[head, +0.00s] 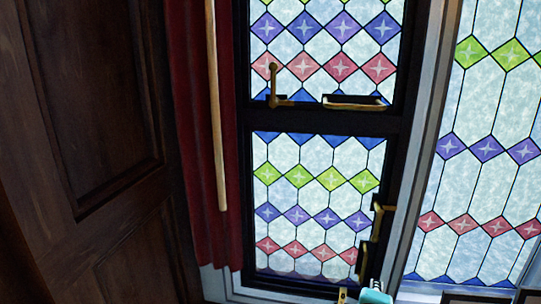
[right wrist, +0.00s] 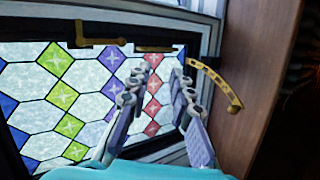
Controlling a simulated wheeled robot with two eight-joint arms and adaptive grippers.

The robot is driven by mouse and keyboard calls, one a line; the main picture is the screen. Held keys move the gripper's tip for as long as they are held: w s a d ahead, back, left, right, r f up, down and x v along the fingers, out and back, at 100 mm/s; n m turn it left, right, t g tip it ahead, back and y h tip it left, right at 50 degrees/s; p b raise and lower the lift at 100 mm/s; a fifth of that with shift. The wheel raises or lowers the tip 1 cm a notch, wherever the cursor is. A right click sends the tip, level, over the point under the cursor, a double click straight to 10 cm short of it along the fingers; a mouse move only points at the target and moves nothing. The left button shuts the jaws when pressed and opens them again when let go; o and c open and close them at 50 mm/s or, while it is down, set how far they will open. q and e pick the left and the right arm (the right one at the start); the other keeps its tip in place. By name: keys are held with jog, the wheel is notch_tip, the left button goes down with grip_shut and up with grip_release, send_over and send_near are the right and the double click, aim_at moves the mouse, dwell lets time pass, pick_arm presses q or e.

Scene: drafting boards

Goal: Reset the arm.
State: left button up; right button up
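My right gripper (right wrist: 163,77) shows in the right wrist view. Its two jointed grey and lilac fingers are apart, with nothing between them. They point toward the lower edge of a dark-framed stained-glass window (right wrist: 62,95). In the head view, a teal part of my right arm (head: 376,293) shows at the bottom edge, below the same lower window pane (head: 315,195); its fingers cannot be made out there. My left arm and gripper are in neither view.
A curved brass stay (right wrist: 215,82) lies close right of the fingers. A brass handle (right wrist: 98,41) sits on the frame. In the head view, a dark wooden panel (head: 95,130), red curtain (head: 193,130) and pale pole (head: 215,100) stand left; another stained-glass window (head: 485,180) stands right.

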jog(key=s+a+f+m+g+y, duration=0.1)
jog(key=s+f+m+g+y, duration=0.2)
jog(key=f+m, duration=0.45)
jog(key=s+a+f+m+y, duration=0.2)
jog(key=s+f+m, duration=0.25)
jog(key=f, duration=0.55)
notch_tip(320, 180, down, 36)
jog(key=b, duration=3.5)
jog(key=shift+s+a+r+b, duration=0.15)
jog(key=shift+s+a+b, duration=0.1)
jog(key=shift+s+b, duration=0.2)
